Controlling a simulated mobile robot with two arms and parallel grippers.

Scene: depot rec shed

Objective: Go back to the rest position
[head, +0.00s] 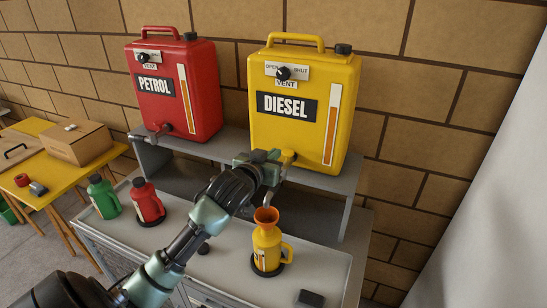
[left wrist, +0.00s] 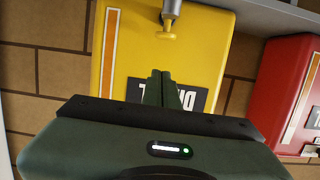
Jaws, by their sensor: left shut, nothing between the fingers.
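My left gripper (head: 268,157) is at the middle of the head view, just in front of the lower left of the yellow diesel can (head: 303,75), close to its yellow tap (head: 289,156). Its two dark green fingers (left wrist: 164,88) are together with nothing between them in the left wrist view. The diesel can fills the middle of that view, with its tap (left wrist: 168,27) beyond the fingertips; the gap between them is hard to judge. My left arm reaches in from the lower left over the bench. My right gripper does not show.
A yellow jug (head: 267,245) with an orange funnel (head: 265,216) stands on the bench below the tap. A red petrol can (head: 190,105) shares the raised shelf (head: 238,138). Red (head: 147,203) and green (head: 103,197) jugs stand at left. A dark block (head: 311,299) lies in front.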

